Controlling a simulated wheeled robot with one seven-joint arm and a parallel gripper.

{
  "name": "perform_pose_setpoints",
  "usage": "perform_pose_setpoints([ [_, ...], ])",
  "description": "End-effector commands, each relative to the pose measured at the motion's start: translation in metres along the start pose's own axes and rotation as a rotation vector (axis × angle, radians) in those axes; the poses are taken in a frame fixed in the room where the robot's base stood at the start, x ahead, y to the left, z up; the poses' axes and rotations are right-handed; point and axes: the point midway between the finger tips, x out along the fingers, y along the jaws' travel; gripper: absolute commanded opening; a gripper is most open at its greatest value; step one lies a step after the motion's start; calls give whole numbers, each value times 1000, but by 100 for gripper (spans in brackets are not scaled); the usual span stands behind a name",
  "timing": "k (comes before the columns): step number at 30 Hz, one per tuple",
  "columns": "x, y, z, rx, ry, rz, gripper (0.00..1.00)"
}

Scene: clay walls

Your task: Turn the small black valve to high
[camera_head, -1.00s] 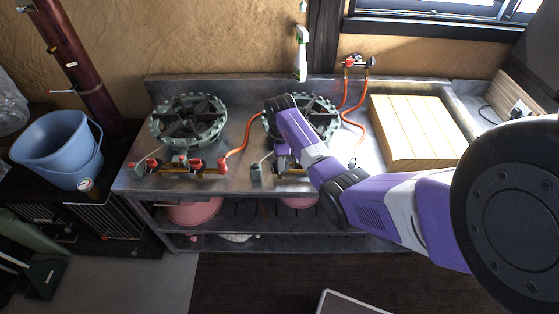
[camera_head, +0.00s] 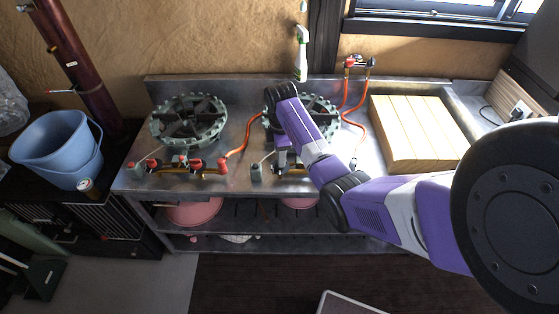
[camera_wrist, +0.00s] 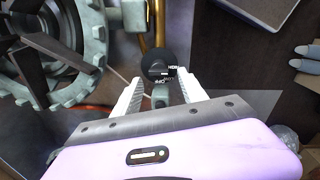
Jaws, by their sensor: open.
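The small black valve (camera_wrist: 157,63) shows in the wrist view as a round dark knob with a small marked label beside it. My gripper (camera_wrist: 160,80) is open, with one pale finger to the left of the knob and one to the right. The fingers look apart from the knob, and I cannot tell how deep they reach around it. In the head view my gripper (camera_head: 282,160) is at the front of the right burner (camera_head: 325,112), and the arm hides the knob and part of this burner.
The left burner (camera_head: 189,119) has its own valves (camera_head: 180,163) on the steel counter (camera_head: 235,180). Orange hoses (camera_head: 352,122) run right of the right burner. A wooden board (camera_head: 418,132) lies further right. A spray bottle (camera_head: 301,54) stands behind. A blue bucket (camera_head: 58,150) is far left.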

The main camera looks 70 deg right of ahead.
Motion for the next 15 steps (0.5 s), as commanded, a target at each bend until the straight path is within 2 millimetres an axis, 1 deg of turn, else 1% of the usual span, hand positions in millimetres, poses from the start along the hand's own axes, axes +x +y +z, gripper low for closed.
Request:
perform_pose_setpoints([
  [1, -8, 1, 0, -1, 1, 4, 50],
  [3, -18, 0, -1, -1, 1, 3, 50],
  [6, -29, 0, -1, -2, 0, 2, 50],
  [10, -36, 0, -1, -2, 0, 0, 50],
  [15, -37, -1, -1, -2, 0, -1, 50],
])
